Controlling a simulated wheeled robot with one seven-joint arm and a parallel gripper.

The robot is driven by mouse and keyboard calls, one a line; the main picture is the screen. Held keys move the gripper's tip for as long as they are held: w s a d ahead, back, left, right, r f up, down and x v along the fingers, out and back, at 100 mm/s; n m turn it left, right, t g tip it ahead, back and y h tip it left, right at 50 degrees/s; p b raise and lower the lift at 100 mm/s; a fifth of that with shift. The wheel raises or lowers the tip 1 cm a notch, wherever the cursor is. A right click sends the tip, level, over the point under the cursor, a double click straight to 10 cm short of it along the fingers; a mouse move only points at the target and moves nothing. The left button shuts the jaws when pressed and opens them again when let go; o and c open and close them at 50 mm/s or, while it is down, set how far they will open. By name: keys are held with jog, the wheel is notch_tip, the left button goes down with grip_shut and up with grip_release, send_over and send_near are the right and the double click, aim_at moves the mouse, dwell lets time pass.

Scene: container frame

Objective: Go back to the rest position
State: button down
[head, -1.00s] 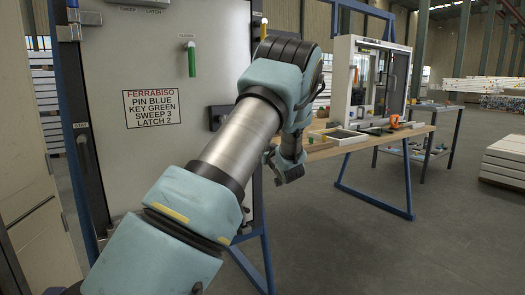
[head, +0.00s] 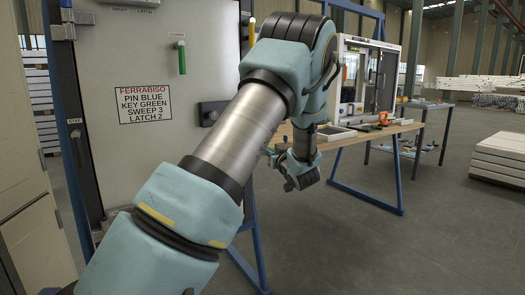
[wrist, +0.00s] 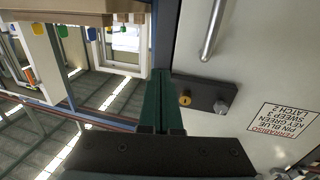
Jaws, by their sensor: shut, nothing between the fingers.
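My gripper (wrist: 160,78) is shut and empty in the wrist view, its two dark green fingers side by side. Behind them, a grey door carries a dark lock plate (wrist: 204,96) with a yellow keyhole and a round knob. The fingers look apart from the plate, though the distance is hard to judge. In the head view my arm reaches up from the lower left, bends at the top and hangs down in front of the workbench (head: 355,138). The gripper's fingertips are hard to make out there.
The grey door (head: 120,60) has a printed sign (head: 158,105) and a green handle (head: 181,57). Blue trestle legs (head: 365,188) support the workbench, which holds a white framed unit (head: 352,85) and small trays. Open floor lies at the right, before stacked white boards (head: 497,162).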

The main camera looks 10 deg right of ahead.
jog(key=s+a+f+m+g+h, duration=0.2)
jog(key=s+a+f+g+h, duration=0.35)
jog(key=a, duration=0.25)
jog(key=s+a+f+m+g, duration=0.15)
jog(key=s+a+g, duration=0.45)
jog(key=s, duration=0.8)
jog(key=s+a+f+m+g, duration=0.15)
jog(key=s+a+g, duration=0.25)
jog(key=s+a, duration=0.7)
jog(key=s+d+r+p, duration=0.1)
jog(key=r+p, duration=0.7)
jog(key=s+d+r+n+p, duration=0.1)
jog(key=s+d+r+p, duration=0.1)
jog(key=r+p, duration=0.6)
jog(key=shift+y+p, duration=0.45)
